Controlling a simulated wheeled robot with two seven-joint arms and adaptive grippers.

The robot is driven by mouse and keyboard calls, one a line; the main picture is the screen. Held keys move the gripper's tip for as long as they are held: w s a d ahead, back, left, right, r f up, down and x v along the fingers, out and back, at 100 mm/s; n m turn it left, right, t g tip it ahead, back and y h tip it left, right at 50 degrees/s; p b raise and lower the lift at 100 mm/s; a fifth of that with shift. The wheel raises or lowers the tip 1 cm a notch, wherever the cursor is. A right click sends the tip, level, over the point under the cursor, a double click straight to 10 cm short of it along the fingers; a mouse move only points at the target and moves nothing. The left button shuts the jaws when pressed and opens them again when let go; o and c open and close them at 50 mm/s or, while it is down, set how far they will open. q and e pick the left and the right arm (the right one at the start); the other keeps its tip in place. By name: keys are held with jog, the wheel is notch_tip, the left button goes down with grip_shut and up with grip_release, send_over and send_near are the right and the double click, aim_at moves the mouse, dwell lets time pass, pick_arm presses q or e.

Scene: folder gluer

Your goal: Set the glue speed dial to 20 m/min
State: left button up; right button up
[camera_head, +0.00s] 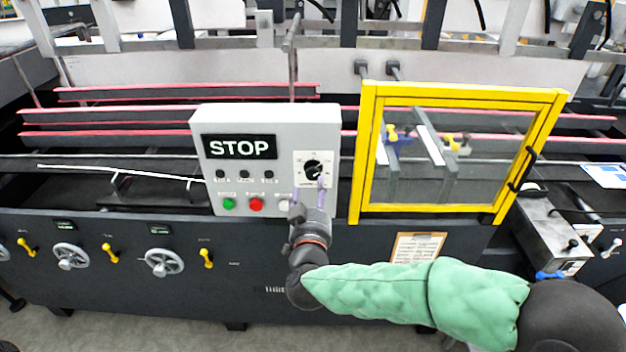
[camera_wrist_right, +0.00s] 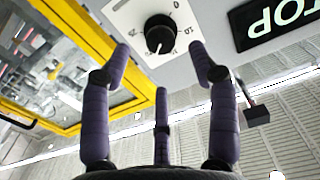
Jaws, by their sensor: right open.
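The glue speed dial (camera_head: 313,168) is a round black knob on a white plate at the right of the grey control box. It also shows in the right wrist view (camera_wrist_right: 160,32), at top centre, with a small white mark on it. My right gripper (camera_head: 309,186) is in front of the dial's lower part. In the wrist view its purple fingers (camera_wrist_right: 161,50) are spread apart, below and to either side of the dial, with nothing between them. My left gripper is out of view.
The control box (camera_head: 270,122) carries a lit STOP sign (camera_head: 239,147), small black knobs, and green (camera_head: 228,203) and red (camera_head: 256,204) buttons. A yellow-framed clear guard door (camera_head: 367,150) stands close on the right. Handwheels (camera_head: 164,262) and yellow levers line the lower left panel.

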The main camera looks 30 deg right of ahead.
aim_at(313, 177)
jog(key=b+x, duration=0.1)
jog(key=x, duration=0.5)
jog(key=shift+w+d+b, duration=0.25)
jog(key=shift+w+b, duration=0.05)
jog(key=shift+b, duration=0.05)
jog(key=c, duration=1.1)
